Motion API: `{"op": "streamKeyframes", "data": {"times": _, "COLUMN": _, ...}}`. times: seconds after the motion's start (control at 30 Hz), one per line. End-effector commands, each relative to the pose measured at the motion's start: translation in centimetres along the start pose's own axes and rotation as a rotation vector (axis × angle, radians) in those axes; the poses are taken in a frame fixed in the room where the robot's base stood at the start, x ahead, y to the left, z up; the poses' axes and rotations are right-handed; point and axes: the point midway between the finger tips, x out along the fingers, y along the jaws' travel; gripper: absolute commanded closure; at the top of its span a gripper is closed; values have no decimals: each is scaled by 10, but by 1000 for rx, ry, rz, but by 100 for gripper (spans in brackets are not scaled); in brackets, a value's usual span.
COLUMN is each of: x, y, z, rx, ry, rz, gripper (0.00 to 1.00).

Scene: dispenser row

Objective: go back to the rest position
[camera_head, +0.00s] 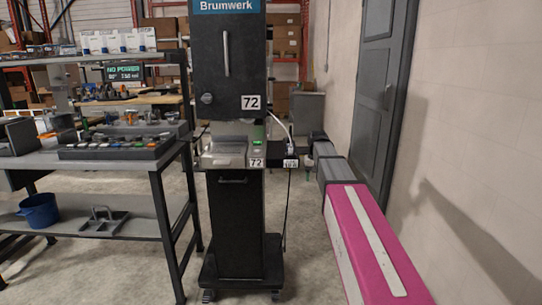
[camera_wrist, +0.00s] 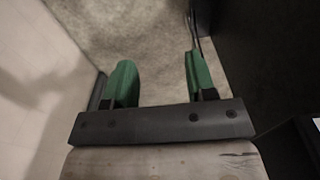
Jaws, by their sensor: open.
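My gripper (camera_wrist: 158,80) shows in the wrist view with its two green fingers spread apart. Nothing is between them; the bare floor shows through the gap. In the head view my arm reaches forward from the lower right, and my gripper (camera_head: 309,163) is small beside the right side of the dark dispenser (camera_head: 236,65) marked Brumwerk and 72. I cannot tell there whether it touches the small black box (camera_head: 286,161) at the dispenser's side. In the wrist view the dispenser's dark side (camera_wrist: 262,60) fills the right.
A workbench (camera_head: 120,163) with a parts tray (camera_head: 115,145) stands left of the dispenser. A blue bucket (camera_head: 39,210) sits on its lower shelf. A pale wall (camera_head: 475,110) and a grey door (camera_head: 378,90) are close on the right. Bare floor (camera_head: 305,260) lies between dispenser and arm.

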Motion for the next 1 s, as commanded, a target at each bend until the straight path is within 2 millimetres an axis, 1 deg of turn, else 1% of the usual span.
{"op": "streamKeyframes", "data": {"times": 0.03, "x": 23, "y": 0, "z": 23, "rx": 0, "ry": -7, "rz": 0, "gripper": 49}}
{"op": "streamKeyframes", "data": {"times": 0.07, "x": 34, "y": 0, "z": 31, "rx": 0, "ry": -7, "rz": 0, "gripper": 49}}
{"op": "streamKeyframes", "data": {"times": 0.1, "x": 49, "y": 0, "z": 43, "rx": 0, "ry": -10, "rz": 0, "gripper": 49}}
{"op": "streamKeyframes", "data": {"times": 0.17, "x": 70, "y": 0, "z": 60, "rx": 0, "ry": -12, "rz": 0, "gripper": 49}}
{"op": "streamKeyframes", "data": {"times": 0.2, "x": 84, "y": 0, "z": 72, "rx": 0, "ry": -13, "rz": 0, "gripper": 49}}
{"op": "streamKeyframes", "data": {"times": 0.27, "x": 104, "y": 0, "z": 91, "rx": 0, "ry": -16, "rz": 0, "gripper": 49}}
{"op": "streamKeyframes", "data": {"times": 0.3, "x": 117, "y": 0, "z": 104, "rx": 0, "ry": -18, "rz": 0, "gripper": 49}}
{"op": "streamKeyframes", "data": {"times": 0.37, "x": 135, "y": 0, "z": 124, "rx": 0, "ry": -20, "rz": 0, "gripper": 49}}
{"op": "streamKeyframes", "data": {"times": 0.5, "x": 172, "y": 0, "z": 171, "rx": 0, "ry": -25, "rz": 0, "gripper": 49}}
{"op": "streamKeyframes", "data": {"times": 0.57, "x": 187, "y": 0, "z": 192, "rx": 0, "ry": -28, "rz": 0, "gripper": 49}}
{"op": "streamKeyframes", "data": {"times": 0.6, "x": 196, "y": 0, "z": 205, "rx": 0, "ry": -30, "rz": 0, "gripper": 49}}
{"op": "streamKeyframes", "data": {"times": 0.7, "x": 214, "y": 0, "z": 235, "rx": 0, "ry": -33, "rz": 0, "gripper": 49}}
{"op": "streamKeyframes", "data": {"times": 0.8, "x": 227, "y": 0, "z": 258, "rx": 0, "ry": -34, "rz": 0, "gripper": 49}}
{"op": "streamKeyframes", "data": {"times": 0.9, "x": 235, "y": 0, "z": 272, "rx": 0, "ry": -36, "rz": 0, "gripper": 49}}
{"op": "streamKeyframes", "data": {"times": 1.0, "x": 238, "y": 0, "z": 277, "rx": 0, "ry": -34, "rz": 0, "gripper": 49}}
